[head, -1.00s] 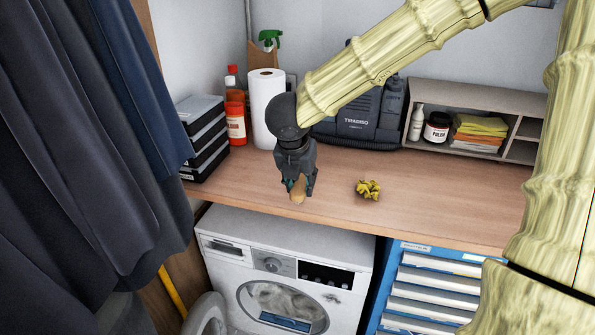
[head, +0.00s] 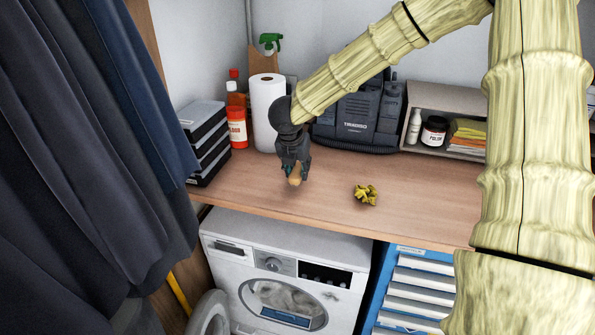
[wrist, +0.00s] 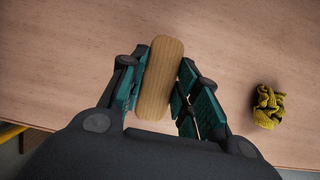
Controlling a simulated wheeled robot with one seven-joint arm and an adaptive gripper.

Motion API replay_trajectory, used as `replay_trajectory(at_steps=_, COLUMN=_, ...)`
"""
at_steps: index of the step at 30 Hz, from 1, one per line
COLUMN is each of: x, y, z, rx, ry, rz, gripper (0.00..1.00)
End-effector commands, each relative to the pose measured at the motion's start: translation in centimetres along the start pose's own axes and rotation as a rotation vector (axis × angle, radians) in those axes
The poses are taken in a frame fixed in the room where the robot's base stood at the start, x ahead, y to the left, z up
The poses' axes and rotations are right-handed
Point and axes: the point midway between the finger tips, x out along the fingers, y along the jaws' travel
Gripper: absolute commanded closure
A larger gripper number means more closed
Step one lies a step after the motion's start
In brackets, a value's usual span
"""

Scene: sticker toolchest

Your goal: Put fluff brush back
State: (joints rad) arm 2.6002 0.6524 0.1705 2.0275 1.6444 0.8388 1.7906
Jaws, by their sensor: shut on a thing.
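My gripper (head: 294,170) is shut on a light wooden piece that appears to be the fluff brush (head: 295,180). In the wrist view the wooden piece (wrist: 161,78) is a rounded block between the teal finger pads of my gripper (wrist: 160,90). It is tilted slightly and I hold it over the wooden worktop (head: 420,210). Any bristles are hidden. I cannot tell how far it is above the surface.
A crumpled yellow cloth (head: 366,195) lies to the right of my gripper. Behind stand a paper roll (head: 267,110), an orange bottle (head: 237,127) and a dark machine case (head: 357,120). Black boxes (head: 205,145) are stacked left. A washing machine (head: 285,270) and blue drawer chest (head: 415,285) are below.

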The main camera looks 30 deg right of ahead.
Motion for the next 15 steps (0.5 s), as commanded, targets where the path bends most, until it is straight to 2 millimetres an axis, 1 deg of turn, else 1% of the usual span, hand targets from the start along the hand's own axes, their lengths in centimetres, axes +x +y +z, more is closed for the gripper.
replay_trajectory(at_steps=6, x=1.7, y=0.0, z=-0.7, rx=-0.001, ry=0.000, rz=-0.001, gripper=0.91)
replay_trajectory(at_steps=15, x=2.0, y=0.0, z=-0.9, rx=0.001, ry=-0.001, rz=0.000, gripper=0.91)
